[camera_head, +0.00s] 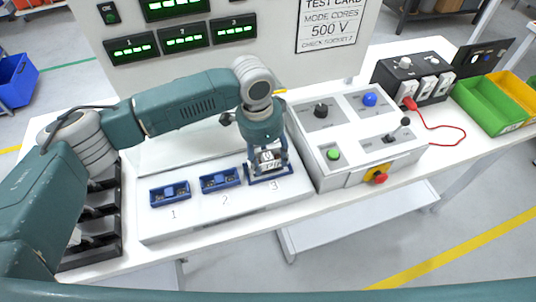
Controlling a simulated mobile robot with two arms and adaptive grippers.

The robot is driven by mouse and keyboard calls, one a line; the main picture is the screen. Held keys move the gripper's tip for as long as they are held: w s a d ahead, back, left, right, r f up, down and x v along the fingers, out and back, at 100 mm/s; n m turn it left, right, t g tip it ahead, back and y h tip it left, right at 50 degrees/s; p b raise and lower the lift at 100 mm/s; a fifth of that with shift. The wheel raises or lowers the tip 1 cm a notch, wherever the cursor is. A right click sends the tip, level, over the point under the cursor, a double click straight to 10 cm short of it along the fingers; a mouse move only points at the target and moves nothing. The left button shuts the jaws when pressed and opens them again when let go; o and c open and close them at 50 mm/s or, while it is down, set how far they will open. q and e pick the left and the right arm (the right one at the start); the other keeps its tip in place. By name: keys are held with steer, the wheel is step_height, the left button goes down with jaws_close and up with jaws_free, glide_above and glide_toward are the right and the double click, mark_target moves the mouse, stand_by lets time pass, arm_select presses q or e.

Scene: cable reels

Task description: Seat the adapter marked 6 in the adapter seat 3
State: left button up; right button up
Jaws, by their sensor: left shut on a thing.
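My left gripper (268,160) is over seat 3 on the white panel, pointing down. It is shut on a small white adapter (269,155) with dark markings; the digit is too small to read surely. The adapter is at the blue adapter seat 3 (286,180), and I cannot tell whether it is fully down in it. The blue seat 2 (220,180) and the blue seat 1 (170,193) are to the left, with dark contacts showing. My right gripper is not in view.
A test box (350,130) with knobs and buttons stands just right of seat 3. A dark rack (110,222) is at the left. A black socket box (413,77) with a red cable, a green bin (488,106) and a yellow bin (517,92) are at the right.

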arm_select(q)
steer(key=shift+f, duration=0.25)
steer(key=shift+f+b, duration=0.45)
steer(key=shift+f, duration=0.9)
steer(key=o, duration=1.4)
steer(key=shift+c, duration=0.2)
